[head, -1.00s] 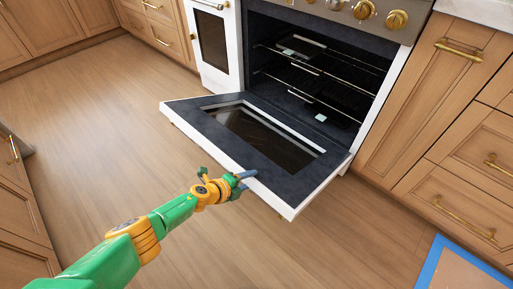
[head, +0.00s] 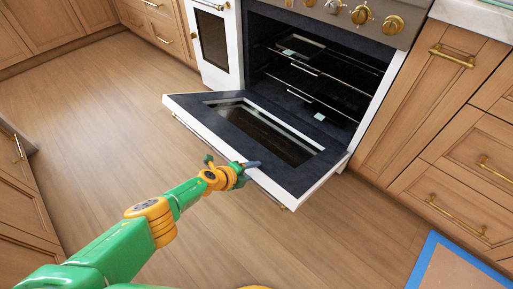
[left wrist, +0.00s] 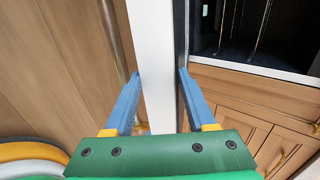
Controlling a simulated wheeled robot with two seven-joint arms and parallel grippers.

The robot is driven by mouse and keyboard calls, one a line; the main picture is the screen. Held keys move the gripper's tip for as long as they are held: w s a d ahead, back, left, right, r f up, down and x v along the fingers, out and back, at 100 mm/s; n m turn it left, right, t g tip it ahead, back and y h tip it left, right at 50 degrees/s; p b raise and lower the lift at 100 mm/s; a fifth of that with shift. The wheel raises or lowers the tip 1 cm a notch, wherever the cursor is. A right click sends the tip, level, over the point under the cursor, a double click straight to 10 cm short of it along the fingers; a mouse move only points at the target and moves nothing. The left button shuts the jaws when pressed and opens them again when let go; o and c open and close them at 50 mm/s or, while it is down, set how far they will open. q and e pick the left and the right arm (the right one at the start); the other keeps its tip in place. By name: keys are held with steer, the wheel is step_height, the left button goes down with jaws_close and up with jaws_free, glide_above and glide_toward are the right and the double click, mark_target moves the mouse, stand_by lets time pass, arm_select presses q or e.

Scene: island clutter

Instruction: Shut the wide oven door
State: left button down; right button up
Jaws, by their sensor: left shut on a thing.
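The wide oven door (head: 195,119) is partly open, hinged at its lower edge and tilted up somewhat from flat. It has a white edge, a dark inner face and a glass window. My left gripper (head: 249,168) is at the door's free edge. In the left wrist view its two blue fingers (left wrist: 158,100) stand on either side of the white door edge (left wrist: 153,50), shut on it. The oven cavity (head: 310,75) with its wire racks is open to view. My right gripper does not show.
A narrow white oven door (head: 213,40) beside the wide oven is closed. Wooden cabinets (head: 440,110) with brass handles stand on the right. A blue-bordered mat (head: 425,262) lies at the lower right. The wooden floor (head: 90,130) at left is clear.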

arm_select(q)
steer(key=shift+w+d+r+p, duration=0.2)
steer(key=shift+w+r+p, duration=0.1)
steer(key=shift+r, duration=0.25)
steer(key=shift+w+d+r+p, duration=0.2)
steer(key=shift+r+p, duration=0.1)
steer(key=shift+r, duration=0.25)
steer(key=shift+w+d+r+g+y+p, duration=0.15)
steer(key=shift+w+d+r+g+p, duration=0.1)
steer(key=shift+r, duration=0.35)
steer(key=shift+w+d+r+g+y+p, duration=0.15)
steer(key=shift+w+d+r, duration=0.1)
steer(key=shift+r, duration=0.3)
steer(key=shift+w+d+r+b, duration=0.15)
steer(key=shift+w+d+r, duration=0.15)
steer(key=shift+r, duration=0.35)
steer(key=shift+w+d+r+b, duration=0.15)
steer(key=shift+w+r, duration=0.25)
steer(key=shift+r, duration=0.2)
steer(key=shift+w+d+r+b, duration=0.25)
steer(key=shift+d+r+b, duration=0.05)
steer(key=shift+r, duration=0.15)
steer(key=shift+w+d+r+g+y, duration=0.25)
steer(key=shift+w+r+g+y, duration=0.15)
steer(key=shift+r, duration=0.3)
